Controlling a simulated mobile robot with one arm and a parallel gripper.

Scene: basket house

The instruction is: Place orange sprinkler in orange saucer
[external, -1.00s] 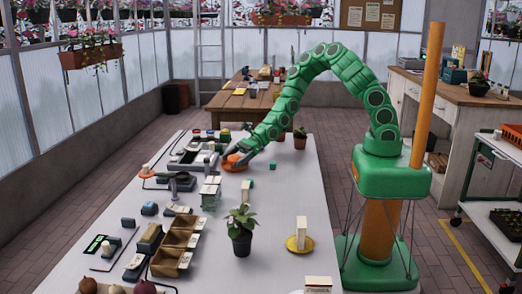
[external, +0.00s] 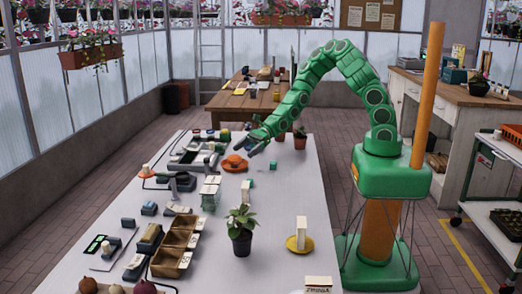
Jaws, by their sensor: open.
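The orange saucer (external: 229,167) lies on the long white table, toward its far end. A small orange object, which looks like the orange sprinkler (external: 235,159), rests in it near the middle. Its fine shape is too small to make out. My gripper (external: 241,145) is open, above and slightly right of the saucer, apart from the sprinkler and empty.
Grey trays and equipment (external: 188,160) are to the left. A potted plant (external: 240,222) and a yellow saucer (external: 300,245) stand closer. The table's right side is mostly clear.

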